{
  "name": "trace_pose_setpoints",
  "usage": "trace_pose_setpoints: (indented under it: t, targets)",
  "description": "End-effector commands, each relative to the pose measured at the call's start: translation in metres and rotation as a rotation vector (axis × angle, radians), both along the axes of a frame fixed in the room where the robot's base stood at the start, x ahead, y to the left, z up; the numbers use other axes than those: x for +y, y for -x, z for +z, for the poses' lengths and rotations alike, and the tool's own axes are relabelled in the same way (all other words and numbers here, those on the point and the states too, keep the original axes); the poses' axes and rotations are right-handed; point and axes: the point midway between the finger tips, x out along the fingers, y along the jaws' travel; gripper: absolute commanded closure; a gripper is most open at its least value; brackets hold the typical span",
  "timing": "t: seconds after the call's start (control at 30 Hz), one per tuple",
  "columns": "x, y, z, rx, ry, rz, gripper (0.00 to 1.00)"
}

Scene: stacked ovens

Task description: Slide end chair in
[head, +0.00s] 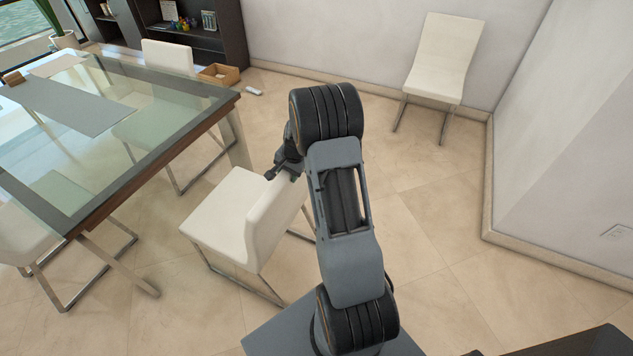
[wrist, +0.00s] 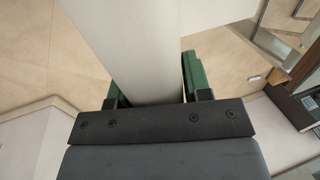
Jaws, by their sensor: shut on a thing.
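The white end chair (head: 232,220) stands on metal legs at the near short end of the glass-topped table (head: 150,85). It is apart from the table edge, with its seat toward the table and its back toward my arm. My gripper (head: 285,168) is at the top of the chair's back, partly hidden by my arm in the head view. In the wrist view my gripper (wrist: 150,92) has its green fingers on both sides of the white chair back (wrist: 140,45), shut on it.
Other white chairs stand along the table's sides, one at the far side (head: 167,57). A lone white chair (head: 440,62) stands against the back wall. A wooden box (head: 218,75) sits on the floor by the dark shelf (head: 205,38). Tiled floor to the right is clear.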

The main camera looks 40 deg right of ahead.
Motion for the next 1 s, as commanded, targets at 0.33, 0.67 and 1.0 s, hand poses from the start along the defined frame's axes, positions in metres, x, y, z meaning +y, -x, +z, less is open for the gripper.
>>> trace_pose_setpoints:
  t: [0.33,0.67,1.0]
  targets:
    - [0.020,-0.030,-0.004,0.007,-0.003,0.005,0.88]
    - [0.035,-0.058,-0.005,0.008,-0.002,0.006,0.88]
    - [0.041,-0.069,-0.005,0.009,-0.002,0.004,0.88]
